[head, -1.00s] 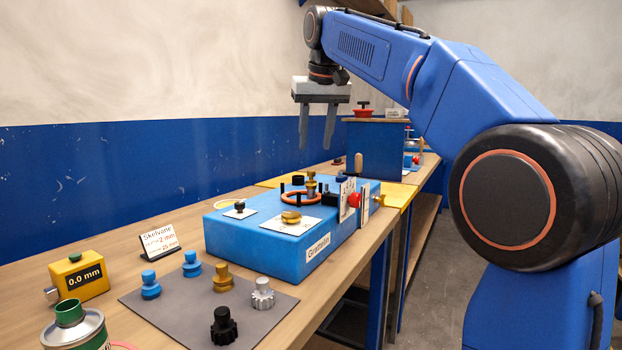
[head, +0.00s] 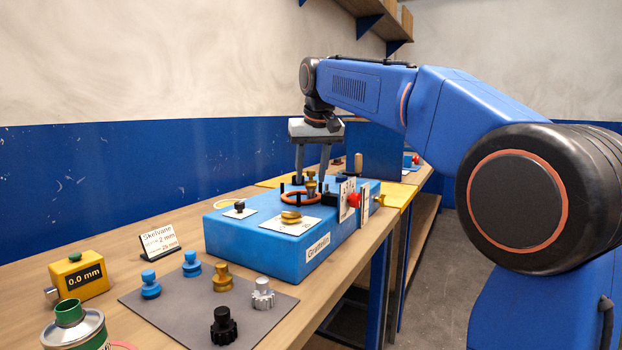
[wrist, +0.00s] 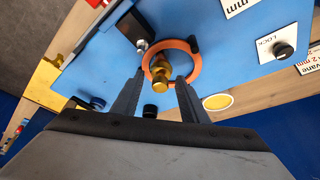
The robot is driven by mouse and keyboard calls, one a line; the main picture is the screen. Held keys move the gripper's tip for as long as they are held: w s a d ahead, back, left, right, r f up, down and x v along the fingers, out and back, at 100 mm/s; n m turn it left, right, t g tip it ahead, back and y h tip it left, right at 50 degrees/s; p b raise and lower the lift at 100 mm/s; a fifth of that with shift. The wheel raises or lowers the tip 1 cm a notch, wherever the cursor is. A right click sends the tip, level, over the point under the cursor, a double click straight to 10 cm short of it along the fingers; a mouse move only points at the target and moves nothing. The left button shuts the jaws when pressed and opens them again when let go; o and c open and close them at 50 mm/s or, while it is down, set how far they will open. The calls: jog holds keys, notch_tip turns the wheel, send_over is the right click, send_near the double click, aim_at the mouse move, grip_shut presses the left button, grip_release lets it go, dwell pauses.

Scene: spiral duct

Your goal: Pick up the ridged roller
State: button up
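The grey mat (head: 180,322) holds a black roller with a toothed rim (head: 223,325), a silver roller with a ridged rim (head: 263,293), a smoother brass roller (head: 222,277) and two blue rollers (head: 150,285). In the wrist view this brass roller (wrist: 160,68) lies between and beyond my fingertips, in front of the ring. My gripper (head: 311,173) is open and empty above the back of the machine; I cannot tell whether it touches anything.
A yellow gauge (head: 78,279), a sign (head: 160,241) and a can (head: 76,328) stand at left.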

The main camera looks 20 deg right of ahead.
grip_shut()
jog(key=shift+r, duration=0.15)
